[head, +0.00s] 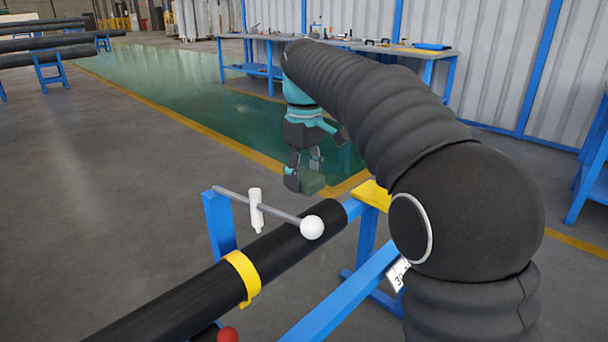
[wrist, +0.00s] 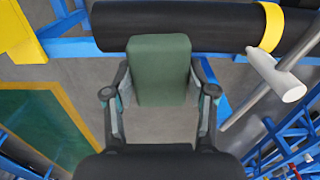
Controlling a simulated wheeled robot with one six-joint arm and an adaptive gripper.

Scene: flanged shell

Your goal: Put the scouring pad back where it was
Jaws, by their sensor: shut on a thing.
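The scouring pad is a dark green block (head: 311,183); it also shows large in the wrist view (wrist: 160,68). My gripper (head: 304,180) is shut on it, with one finger on each side in the wrist view (wrist: 160,88). In the head view the pad hangs at the gripper's lower end, beyond the black pipe (head: 180,300) and apart from it. In the wrist view the pad's far end overlaps the pipe's edge; I cannot tell the gap there.
A yellow band (head: 243,278) circles the pipe. A yellow plate (head: 372,195) sits on the blue stand (head: 365,235). A blue workbench (head: 270,70) with tools stands behind. Open floor lies left.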

